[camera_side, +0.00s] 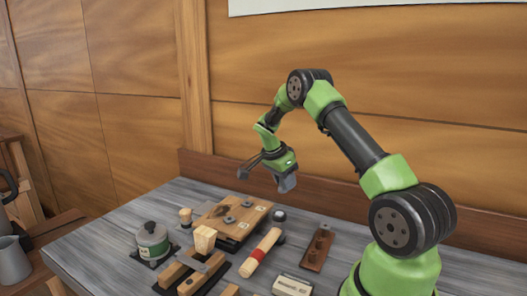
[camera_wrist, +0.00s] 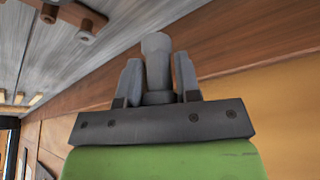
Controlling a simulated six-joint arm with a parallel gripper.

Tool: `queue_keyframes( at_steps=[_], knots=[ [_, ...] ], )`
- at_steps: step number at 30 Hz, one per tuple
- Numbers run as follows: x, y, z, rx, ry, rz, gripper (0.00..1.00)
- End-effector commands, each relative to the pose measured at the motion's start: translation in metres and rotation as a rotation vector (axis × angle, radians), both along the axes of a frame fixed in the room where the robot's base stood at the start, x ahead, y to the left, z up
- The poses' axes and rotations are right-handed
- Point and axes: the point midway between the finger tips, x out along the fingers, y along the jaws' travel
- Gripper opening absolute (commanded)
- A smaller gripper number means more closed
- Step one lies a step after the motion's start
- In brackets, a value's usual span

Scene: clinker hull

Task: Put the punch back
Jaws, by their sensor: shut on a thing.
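My gripper (camera_side: 287,183) hangs high over the back of the bench, pointing down. In the wrist view my gripper (camera_wrist: 158,78) is shut on a grey stepped cylinder, the punch (camera_wrist: 156,48), held between its two grey fingers. The punch's rounded end sticks out past the fingertips. In the side view I cannot tell the punch apart from the fingers. A brown wooden block (camera_side: 318,248) with several dark round spots lies on the bench, below and right of my gripper. It shows in part in the wrist view (camera_wrist: 72,14).
The grey bench (camera_side: 100,235) holds a lidded green tin (camera_side: 152,243), a wooden board (camera_side: 232,228), a wooden handle with a red band (camera_side: 262,252), a pale-headed mallet (camera_side: 204,240) and a white labelled box (camera_side: 292,286). A wooden wall (camera_side: 380,170) stands behind. The air around my gripper is clear.

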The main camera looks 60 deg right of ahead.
Motion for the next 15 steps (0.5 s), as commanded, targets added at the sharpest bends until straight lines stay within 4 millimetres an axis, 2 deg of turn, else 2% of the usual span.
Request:
queue_keyframes(
  at_steps=[3,6,15],
  knots=[
    [-0.021,0.001,-0.022,-0.002,0.001,-0.124,0.02],
    [-0.030,0.003,-0.031,-0.006,-0.002,-0.188,0.02],
    [-0.034,0.003,-0.053,-0.009,-0.005,-0.223,0.02]
  ],
)
